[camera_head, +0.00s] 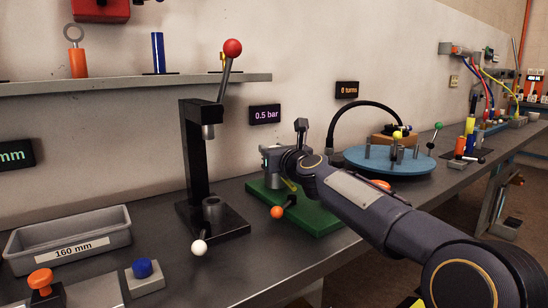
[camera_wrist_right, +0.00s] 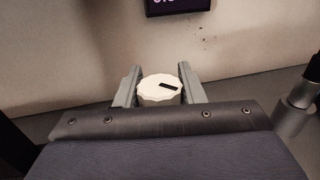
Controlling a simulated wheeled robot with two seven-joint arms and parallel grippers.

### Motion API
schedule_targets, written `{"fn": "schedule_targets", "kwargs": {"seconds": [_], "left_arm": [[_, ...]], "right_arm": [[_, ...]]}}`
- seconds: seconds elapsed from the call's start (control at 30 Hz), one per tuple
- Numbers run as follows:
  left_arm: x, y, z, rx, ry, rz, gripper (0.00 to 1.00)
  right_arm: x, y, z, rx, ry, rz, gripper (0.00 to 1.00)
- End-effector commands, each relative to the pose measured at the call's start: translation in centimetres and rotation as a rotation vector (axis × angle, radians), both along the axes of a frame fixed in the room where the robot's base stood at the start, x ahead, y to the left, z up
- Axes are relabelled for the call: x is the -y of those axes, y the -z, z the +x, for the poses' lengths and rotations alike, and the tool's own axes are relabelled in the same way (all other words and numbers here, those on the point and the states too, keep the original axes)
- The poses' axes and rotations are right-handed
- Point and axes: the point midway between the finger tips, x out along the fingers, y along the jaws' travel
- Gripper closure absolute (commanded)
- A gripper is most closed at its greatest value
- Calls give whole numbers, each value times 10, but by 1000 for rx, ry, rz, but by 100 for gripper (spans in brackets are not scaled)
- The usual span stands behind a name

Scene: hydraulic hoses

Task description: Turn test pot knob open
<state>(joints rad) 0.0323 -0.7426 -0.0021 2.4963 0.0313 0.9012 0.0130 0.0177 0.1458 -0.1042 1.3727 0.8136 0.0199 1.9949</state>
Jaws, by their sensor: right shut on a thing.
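The test pot knob (camera_wrist_right: 153,95) is a white, ribbed disc with a black mark on its top, seen in the right wrist view. My right gripper (camera_wrist_right: 160,88) has one grey finger on each side of the knob and is shut on it. In the head view my right gripper (camera_head: 294,155) is at the grey block on the green base plate (camera_head: 325,219), and the arm hides the knob there. A lever with an orange ball (camera_head: 277,212) sticks out at the front of this plate. My left gripper is not in view.
A display behind reads "0.5 bar" (camera_head: 265,114). A black press (camera_head: 190,160) with a red-ball lever (camera_head: 232,48) stands to the left. A blue turntable (camera_head: 385,166) with a black hose (camera_head: 365,104) is to the right. A grey bin (camera_head: 100,230) stands at the left.

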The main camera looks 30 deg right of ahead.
Motion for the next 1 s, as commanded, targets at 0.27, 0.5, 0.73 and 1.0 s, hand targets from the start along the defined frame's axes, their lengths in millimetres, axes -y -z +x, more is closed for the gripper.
{"fn": "schedule_targets", "kwargs": {"seconds": [0.27,0.5,0.73,1.0], "left_arm": [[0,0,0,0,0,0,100],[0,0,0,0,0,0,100],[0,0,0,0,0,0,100],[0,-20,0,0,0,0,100]], "right_arm": [[0,0,0,-1,-3,0,87],[0,0,0,-1,-2,1,46],[0,0,0,-1,-2,1,43],[0,-21,0,0,-2,1,43]]}}
